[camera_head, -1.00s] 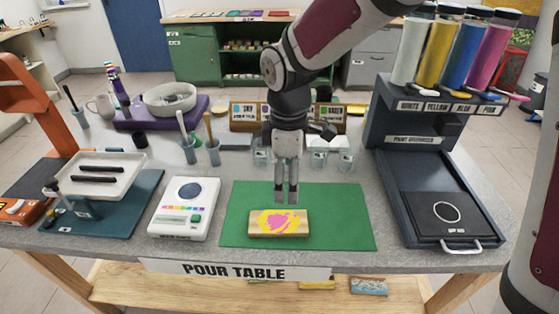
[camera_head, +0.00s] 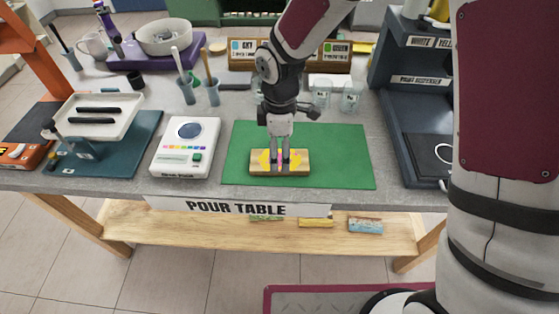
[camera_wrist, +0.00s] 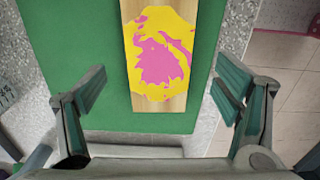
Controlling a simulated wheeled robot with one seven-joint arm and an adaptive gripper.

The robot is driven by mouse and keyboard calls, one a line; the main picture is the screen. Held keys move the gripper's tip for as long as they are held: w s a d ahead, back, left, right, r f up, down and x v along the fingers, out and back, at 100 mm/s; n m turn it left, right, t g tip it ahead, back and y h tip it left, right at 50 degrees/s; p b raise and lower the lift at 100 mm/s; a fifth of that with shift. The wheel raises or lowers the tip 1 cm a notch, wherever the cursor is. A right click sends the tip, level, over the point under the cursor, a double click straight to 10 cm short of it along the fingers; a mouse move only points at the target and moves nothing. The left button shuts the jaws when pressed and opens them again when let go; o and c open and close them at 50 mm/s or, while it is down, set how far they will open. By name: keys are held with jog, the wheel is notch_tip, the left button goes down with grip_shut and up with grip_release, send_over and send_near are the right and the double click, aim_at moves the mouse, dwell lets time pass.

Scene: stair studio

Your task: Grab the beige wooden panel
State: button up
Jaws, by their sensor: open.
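The beige wooden panel (camera_head: 302,168), with yellow and pink paint on its top, lies flat on the green mat (camera_head: 345,160) near the front of the table. In the wrist view the panel (camera_wrist: 160,60) runs lengthwise up the picture and out of its top edge. My gripper (camera_head: 280,167) points down over the middle of the panel, and its fingers hide part of the paint. In the wrist view my gripper (camera_wrist: 157,92) is open and empty, with one finger to each side of the panel and clear gaps between. Whether the fingertips touch anything, I cannot tell.
A white scale (camera_head: 186,148) stands left of the mat. A dark pigment dispenser (camera_head: 410,120) stands to the right. Cups with sticks (camera_head: 211,95) and clear cups (camera_head: 350,98) are behind. The table's front edge is close, with a wooden shelf (camera_head: 200,225) below.

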aim_at(279, 157)
jog(key=shift+f, duration=1.8)
jog(key=c, duration=1.3)
jog(key=shift+r, duration=0.1)
